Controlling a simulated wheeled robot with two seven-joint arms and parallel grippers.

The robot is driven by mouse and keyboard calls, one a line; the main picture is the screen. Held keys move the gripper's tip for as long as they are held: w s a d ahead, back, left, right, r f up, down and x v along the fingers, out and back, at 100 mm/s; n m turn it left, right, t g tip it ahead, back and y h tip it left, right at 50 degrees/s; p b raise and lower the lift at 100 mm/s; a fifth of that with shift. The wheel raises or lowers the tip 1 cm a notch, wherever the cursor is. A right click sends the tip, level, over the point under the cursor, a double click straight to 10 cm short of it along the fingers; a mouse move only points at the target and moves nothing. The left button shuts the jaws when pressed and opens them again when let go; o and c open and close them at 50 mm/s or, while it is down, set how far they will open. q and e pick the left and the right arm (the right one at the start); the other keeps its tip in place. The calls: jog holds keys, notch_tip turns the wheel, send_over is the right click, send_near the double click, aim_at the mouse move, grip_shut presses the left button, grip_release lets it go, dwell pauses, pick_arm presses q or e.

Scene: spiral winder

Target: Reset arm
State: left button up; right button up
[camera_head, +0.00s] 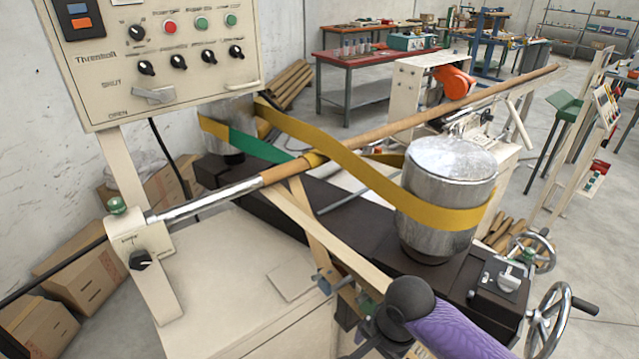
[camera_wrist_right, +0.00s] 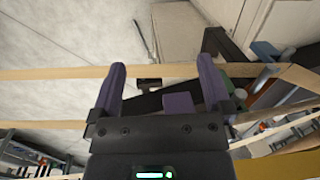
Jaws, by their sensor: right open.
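My right arm, with a purple sleeve, comes in at the bottom right of the head view. Its dark wrist and gripper body (camera_head: 378,335) are beside the front of the winder, and the fingertips are hard to make out there. In the right wrist view my right gripper (camera_wrist_right: 162,66) has its two purple fingers wide apart. A tan paper strip (camera_wrist_right: 45,73) crosses the view at fingertip height; I cannot tell whether it touches the fingers. In the head view a tan strip (camera_head: 345,255) slants down from the mandrel (camera_head: 370,125) towards this gripper. My left gripper is not in view.
The yellow belt (camera_head: 350,168) loops round the metal drum (camera_head: 450,180). A control panel (camera_head: 160,55) stands at the left. Handwheels (camera_head: 550,315) stick out at the right edge. Cardboard boxes (camera_head: 85,270) lie at the left; open floor lies beyond the machine at the right.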

jog(key=s+d+f+n+b, duration=0.2)
jog(key=s+f+b, duration=0.1)
jog(key=f, duration=0.7)
jog(key=s+d+f+n+t+b, duration=0.15)
jog(key=s+f+b, duration=0.25)
jog(key=f, duration=0.6)
jog(key=s+d+f+n+b, duration=0.1)
jog(key=s+d+f+b, duration=0.15)
jog(key=f, duration=0.85)
jog(key=s+f+n+b, duration=0.2)
jog(key=s+f, duration=0.2)
jog(key=s, duration=0.3)
jog(key=s+d+f+n+g+h+b, duration=0.1)
jog(key=s+f+n+b, duration=0.1)
jog(key=s, duration=0.6)
jog(key=s+d+f+n+b, duration=0.1)
jog(key=s+f+n+b, duration=0.1)
jog(key=s+f, duration=0.4)
jog(key=shift+s+f+n, duration=0.4)
jog(key=shift+s+n, duration=0.45)
jog(key=shift+s, duration=0.4)
jog(key=shift+d+g, duration=0.15)
jog(key=shift+g, duration=0.1)
